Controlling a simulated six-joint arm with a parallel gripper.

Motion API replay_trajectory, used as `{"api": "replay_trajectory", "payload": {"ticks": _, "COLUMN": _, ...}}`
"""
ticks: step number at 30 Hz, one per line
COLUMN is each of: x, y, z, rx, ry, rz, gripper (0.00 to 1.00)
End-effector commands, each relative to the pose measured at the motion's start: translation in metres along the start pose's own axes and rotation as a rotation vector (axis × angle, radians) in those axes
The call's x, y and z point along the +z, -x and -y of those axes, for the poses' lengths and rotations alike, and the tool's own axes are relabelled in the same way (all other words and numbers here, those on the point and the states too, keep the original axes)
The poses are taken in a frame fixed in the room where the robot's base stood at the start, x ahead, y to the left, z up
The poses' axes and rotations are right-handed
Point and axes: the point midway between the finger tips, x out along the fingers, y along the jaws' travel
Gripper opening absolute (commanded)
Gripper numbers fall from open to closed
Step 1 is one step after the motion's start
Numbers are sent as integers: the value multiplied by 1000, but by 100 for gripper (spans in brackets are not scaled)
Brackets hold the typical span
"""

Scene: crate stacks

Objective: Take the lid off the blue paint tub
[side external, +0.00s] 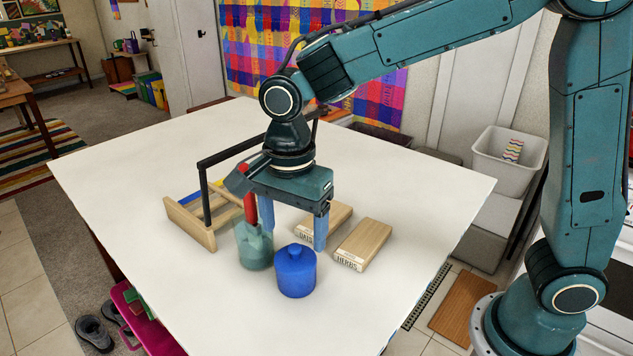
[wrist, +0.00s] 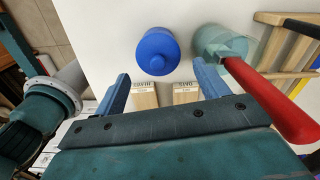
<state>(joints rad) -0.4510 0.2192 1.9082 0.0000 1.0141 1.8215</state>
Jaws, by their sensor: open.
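The blue paint tub (side external: 297,283) stands upright on the white table, with its round blue lid and knob (side external: 295,254) on top. In the wrist view the lid (wrist: 157,50) is seen from above, and it hides most of the tub's body. My gripper (side external: 293,240) points down and is open, with its two blue fingers spread and nothing between them. It is above and behind the tub in the side view. In the wrist view the lid lies beyond the fingertips (wrist: 160,75), centred roughly between them but apart from both.
A translucent teal jar (side external: 255,250) with a red-handled tool (side external: 250,208) stands close left of the tub, beside one finger. A wooden rack (side external: 190,222) with a black handle is further left. Two labelled wooden blocks (side external: 363,243) lie to the right. The table's front is clear.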

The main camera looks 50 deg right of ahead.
Motion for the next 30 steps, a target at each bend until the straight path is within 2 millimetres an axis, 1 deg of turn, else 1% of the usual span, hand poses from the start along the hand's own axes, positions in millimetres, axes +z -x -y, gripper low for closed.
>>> {"api": "replay_trajectory", "payload": {"ticks": 5, "x": 1, "y": -10, "z": -1, "rx": 2, "ry": 0, "rz": -1, "gripper": 73}}
{"api": "replay_trajectory", "payload": {"ticks": 12, "x": 2, "y": -38, "z": -3, "rx": 3, "ry": 0, "rz": -1, "gripper": 73}}
{"api": "replay_trajectory", "payload": {"ticks": 16, "x": 2, "y": -48, "z": -3, "rx": 2, "ry": 0, "rz": -1, "gripper": 73}}
{"api": "replay_trajectory", "payload": {"ticks": 20, "x": 2, "y": -52, "z": -3, "rx": 1, "ry": 0, "rz": 0, "gripper": 73}}
{"api": "replay_trajectory", "payload": {"ticks": 30, "x": 2, "y": -51, "z": -3, "rx": 0, "ry": 0, "rz": 0, "gripper": 73}}
